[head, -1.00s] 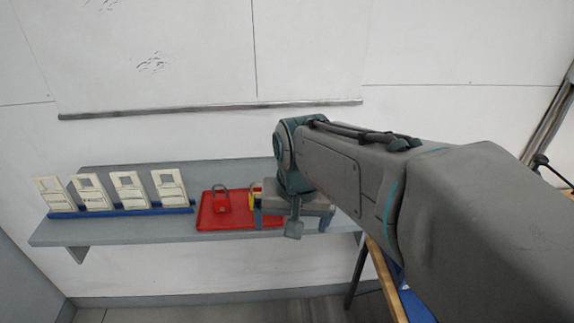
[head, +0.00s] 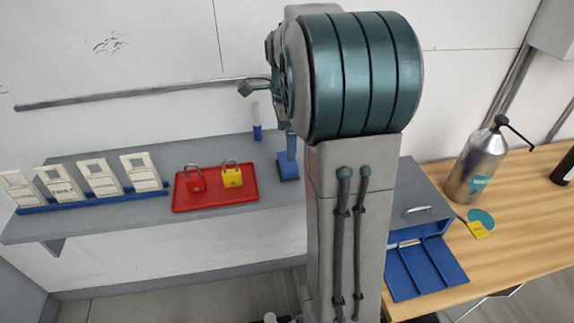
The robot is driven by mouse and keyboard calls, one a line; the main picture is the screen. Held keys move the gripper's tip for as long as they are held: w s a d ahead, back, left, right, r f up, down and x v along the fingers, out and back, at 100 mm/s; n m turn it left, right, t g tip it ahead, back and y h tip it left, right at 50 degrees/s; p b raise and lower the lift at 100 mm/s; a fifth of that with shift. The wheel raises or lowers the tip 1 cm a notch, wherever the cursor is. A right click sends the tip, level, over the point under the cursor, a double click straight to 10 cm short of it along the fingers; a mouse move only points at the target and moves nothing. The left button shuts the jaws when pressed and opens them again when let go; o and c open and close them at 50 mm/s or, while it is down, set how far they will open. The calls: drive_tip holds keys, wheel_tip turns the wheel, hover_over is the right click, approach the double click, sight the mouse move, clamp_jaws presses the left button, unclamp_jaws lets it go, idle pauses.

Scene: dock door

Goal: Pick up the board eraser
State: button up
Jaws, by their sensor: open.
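A small blue block (head: 288,167) on the shelf, just left of my arm, looks like the board eraser, though I cannot be sure. My gripper (head: 290,142) is mostly hidden behind my own arm. A wrist bracket shows at its left, and a narrow grey-teal part, perhaps a finger, shows right above the blue block. I cannot tell whether that part touches the block. The jaws are open, with no object seen held.
The grey shelf (head: 95,226) bears a red tray (head: 213,202) with a red padlock (head: 196,181) and a yellow padlock (head: 232,177), and several white tags (head: 100,180). A white-and-blue upright item (head: 257,122) stands behind. At right, a wooden table (head: 530,205) bears a metal bottle (head: 478,165).

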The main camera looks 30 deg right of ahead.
sight(288, 166)
drive_tip(key=f, duration=0.9)
drive_tip(key=shift+d+p, duration=0.2)
drive_tip(key=shift+p, duration=0.2)
drive_tip(key=c, duration=1)
